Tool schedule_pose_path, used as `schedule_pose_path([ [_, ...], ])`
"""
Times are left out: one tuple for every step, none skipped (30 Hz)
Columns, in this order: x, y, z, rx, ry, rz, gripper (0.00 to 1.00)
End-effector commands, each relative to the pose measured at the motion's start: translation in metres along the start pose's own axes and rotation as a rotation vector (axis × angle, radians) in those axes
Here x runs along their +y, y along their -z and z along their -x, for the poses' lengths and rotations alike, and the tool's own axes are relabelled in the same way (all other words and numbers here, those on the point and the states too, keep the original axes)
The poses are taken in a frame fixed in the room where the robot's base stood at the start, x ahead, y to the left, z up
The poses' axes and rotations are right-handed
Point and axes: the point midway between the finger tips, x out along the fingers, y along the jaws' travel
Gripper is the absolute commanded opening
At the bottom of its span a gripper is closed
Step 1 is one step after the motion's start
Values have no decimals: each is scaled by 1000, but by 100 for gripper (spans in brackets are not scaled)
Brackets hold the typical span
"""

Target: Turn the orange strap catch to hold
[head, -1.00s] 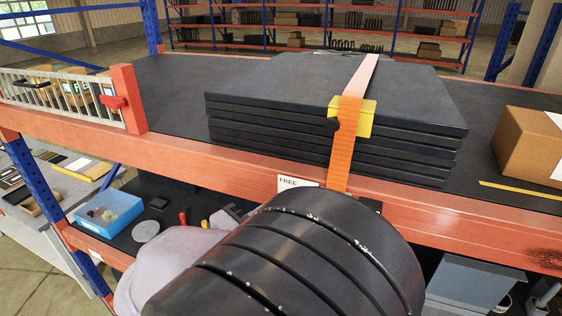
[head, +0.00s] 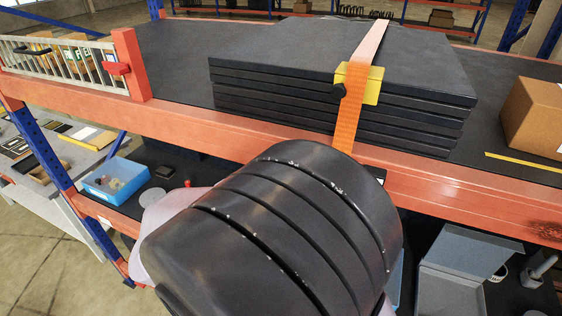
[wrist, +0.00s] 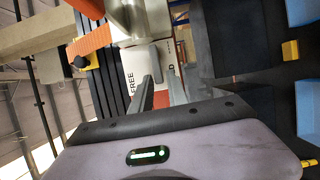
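The orange strap (head: 347,122) runs down the front of a stack of dark panels (head: 290,62) through a yellow corner piece (head: 370,88) with a black knob. In the wrist view the strap (wrist: 90,40) is at upper left, beside a white label (wrist: 135,68) reading FREE, with a D visible further right. A grey bar-like part (wrist: 160,52) stands in front of the label; I cannot tell for sure that it is the catch. My gripper (wrist: 158,76) points at the label, its two fingers apart with nothing seen between them. My arm hides this area in the head view.
A red rack beam (head: 230,128) crosses in front of the stack. A cardboard box (head: 535,115) stands to the right, a wire gate with a red post (head: 130,65) to the left. A blue bin (head: 115,178) and a grey box (head: 470,250) are on the shelf below.

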Motion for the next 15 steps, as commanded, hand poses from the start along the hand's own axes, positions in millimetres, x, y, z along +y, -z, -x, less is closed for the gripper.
schedule_pose_path([
  [0,0,0,0,0,0,20],
  [0,0,0,0,0,0,20],
  [0,0,0,0,0,-1,20],
  [0,0,1,0,0,-1,20],
  [0,0,2,1,0,-1,20],
  [0,1,5,2,0,-1,20],
  [0,1,8,2,0,-1,20],
  [-1,1,13,3,-1,-1,20],
  [-1,1,21,5,-1,-2,20],
  [-1,1,28,5,0,-3,20],
  [-2,1,36,6,0,-2,20],
  [-2,2,47,6,-1,-3,20],
  [-2,1,56,6,0,-2,20],
  [-2,1,66,6,0,-2,20],
  [-2,2,79,6,0,-2,20],
])
